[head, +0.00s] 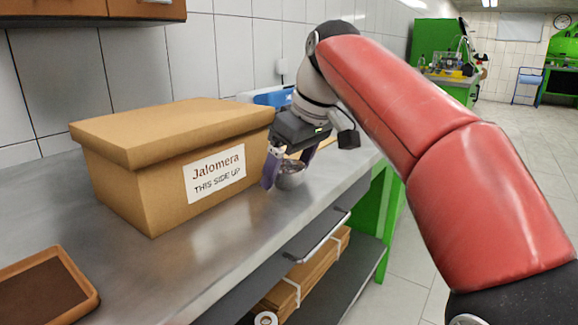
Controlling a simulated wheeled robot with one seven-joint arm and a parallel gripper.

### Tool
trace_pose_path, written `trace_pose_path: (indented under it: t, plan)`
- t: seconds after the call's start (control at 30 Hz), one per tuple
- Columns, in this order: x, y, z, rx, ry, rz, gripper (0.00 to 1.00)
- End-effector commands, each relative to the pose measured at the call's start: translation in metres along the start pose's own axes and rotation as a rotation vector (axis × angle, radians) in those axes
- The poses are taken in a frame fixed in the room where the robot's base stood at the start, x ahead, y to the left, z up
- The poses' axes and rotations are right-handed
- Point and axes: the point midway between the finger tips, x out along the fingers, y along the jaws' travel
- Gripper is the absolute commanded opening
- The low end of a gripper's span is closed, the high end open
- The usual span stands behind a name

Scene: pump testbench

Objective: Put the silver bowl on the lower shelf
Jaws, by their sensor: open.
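The silver bowl (291,178) sits on the metal worktop, just right of the large cardboard box. My gripper (287,173) is right above and around the bowl, its fingers pointing down on either side of it. The jaws are open, and part of the bowl is hidden behind them. The lower shelf (343,289) is a dark grey board under the worktop, at the lower middle of the head view.
A cardboard box (160,185) stands left of my gripper. A brown tray (45,292) lies at the lower left. Bundled cardboard (305,282) and a small roll (265,319) occupy the lower shelf's near part. A drawer handle (318,240) juts out above. Blue item (272,96) is behind.

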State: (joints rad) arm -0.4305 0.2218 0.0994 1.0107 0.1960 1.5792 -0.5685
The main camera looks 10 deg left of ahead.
Motion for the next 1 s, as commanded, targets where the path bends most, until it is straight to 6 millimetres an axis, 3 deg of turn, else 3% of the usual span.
trace_pose_path:
  t: [0.5, 0.7, 1.0]
  plan:
    - [-0.103, 0.001, -0.002, 0.0, 0.003, 0.001, 0.81]
    - [-0.117, 0.0, -0.001, 0.0, 0.001, 0.0, 0.81]
    - [-0.118, 0.001, 0.003, 0.015, 0.0, 0.007, 0.81]
